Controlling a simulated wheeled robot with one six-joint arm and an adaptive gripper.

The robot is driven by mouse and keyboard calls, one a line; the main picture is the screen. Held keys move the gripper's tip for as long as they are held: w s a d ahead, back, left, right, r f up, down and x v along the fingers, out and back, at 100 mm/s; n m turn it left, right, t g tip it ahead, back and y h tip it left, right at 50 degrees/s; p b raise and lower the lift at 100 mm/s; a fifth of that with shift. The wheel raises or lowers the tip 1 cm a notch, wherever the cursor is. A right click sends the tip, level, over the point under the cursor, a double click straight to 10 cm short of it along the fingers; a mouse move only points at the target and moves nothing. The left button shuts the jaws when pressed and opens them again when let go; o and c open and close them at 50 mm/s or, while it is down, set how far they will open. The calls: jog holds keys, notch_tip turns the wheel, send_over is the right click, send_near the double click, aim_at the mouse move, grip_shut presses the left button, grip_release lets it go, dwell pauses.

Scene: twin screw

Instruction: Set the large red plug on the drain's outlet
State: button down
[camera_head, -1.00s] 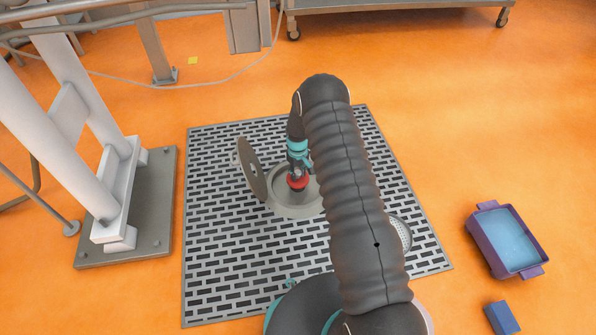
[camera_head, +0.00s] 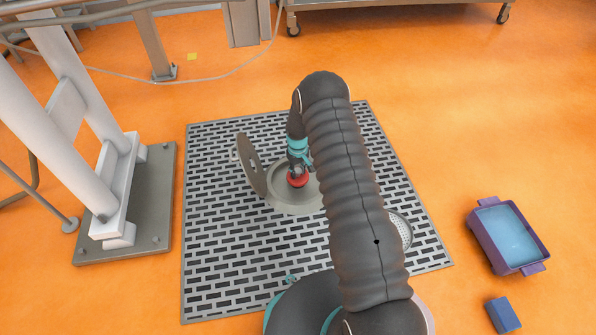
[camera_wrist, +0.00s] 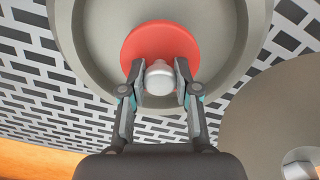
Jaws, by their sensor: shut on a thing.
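The large red plug (camera_wrist: 160,45) is a red disc with a light metal knob (camera_wrist: 159,78) on top. My gripper (camera_wrist: 159,82) is shut on the knob, one finger on each side. In the head view my gripper (camera_head: 298,167) and the red plug (camera_head: 298,180) are over the round grey drain (camera_head: 290,205). The drain's bowl also shows around the plug in the wrist view (camera_wrist: 95,60). The plug hides the outlet beneath it. I cannot tell whether the plug touches the drain's floor.
A round grey lid (camera_head: 251,165) stands tilted open at the drain's left. A perforated strainer (camera_head: 401,232) lies on the slotted grating (camera_head: 225,260), partly behind my arm. A purple tub (camera_head: 508,236) and blue block (camera_head: 502,315) are at right. A white post stand (camera_head: 120,200) is at left.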

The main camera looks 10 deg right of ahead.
aim_at(298, 176)
jog(key=shift+f+b, duration=0.45)
jog(key=shift+b, duration=0.15)
dwell(0.6)
jog(key=shift+f+b, duration=0.5)
jog(key=shift+f, duration=0.1)
jog(key=shift+f, duration=0.1)
jog(key=shift+f, duration=0.3)
jog(key=shift+f, duration=0.15)
dwell(0.7)
jog(key=shift+c, duration=1.4)
grip_release()
